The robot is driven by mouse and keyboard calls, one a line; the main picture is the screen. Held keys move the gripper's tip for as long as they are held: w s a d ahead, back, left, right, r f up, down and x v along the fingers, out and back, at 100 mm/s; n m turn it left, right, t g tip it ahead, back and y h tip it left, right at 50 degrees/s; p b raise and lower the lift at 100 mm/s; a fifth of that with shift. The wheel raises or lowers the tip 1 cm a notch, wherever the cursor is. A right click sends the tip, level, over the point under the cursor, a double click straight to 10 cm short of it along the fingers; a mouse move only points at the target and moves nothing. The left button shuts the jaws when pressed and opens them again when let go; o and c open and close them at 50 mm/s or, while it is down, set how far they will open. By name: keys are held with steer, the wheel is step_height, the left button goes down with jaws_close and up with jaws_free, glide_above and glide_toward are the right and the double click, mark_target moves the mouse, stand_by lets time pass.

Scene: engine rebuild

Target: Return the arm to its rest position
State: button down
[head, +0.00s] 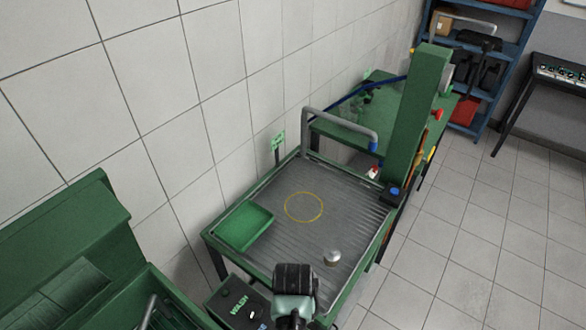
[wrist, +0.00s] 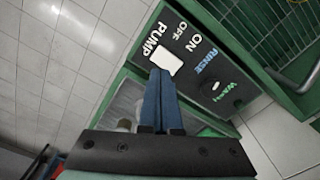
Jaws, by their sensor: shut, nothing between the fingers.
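In the wrist view my gripper (wrist: 160,76) has its two blue fingers pressed together with nothing between them. The fingertips appear at the white switch (wrist: 165,60) beside the PUMP, OFF and ON labels; I cannot tell whether they touch it. The switch sits on a dark control panel (wrist: 188,50), which also carries RINSE and WASH labels and a dark knob (wrist: 212,88). In the head view my arm (head: 293,285) reaches in from the bottom centre, beside the panel (head: 232,296); the fingers are hidden there.
A wash table with a ribbed grey top (head: 310,235) holds a green tray (head: 245,226), a small metal part (head: 332,257) and a yellow ring (head: 303,207). A grey spout (head: 345,125) and green column (head: 415,115) rise at the back. Tiled floor (head: 480,250) is clear at right.

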steer(key=w+r+t+b, duration=0.4)
steer(key=w+r+t, duration=0.2)
steer(key=w+r, duration=0.5)
steer(key=w+r+t+b, duration=0.1)
steer(key=w+r+t, duration=0.3)
steer(key=r, duration=0.4)
steer(key=w+r+t+b, duration=0.2)
steer(key=w+r+t, duration=0.1)
steer(key=r, duration=0.6)
steer(key=s+r+t+b, duration=0.35)
steer(key=r+t, duration=0.35)
steer(key=r, duration=1.1)
steer(key=s+r+n+t+b, duration=0.1)
steer(key=s+r+t, duration=0.6)
steer(key=s+r, duration=0.8)
steer(key=shift+s+b, duration=0.5)
steer(key=shift+s, duration=0.1)
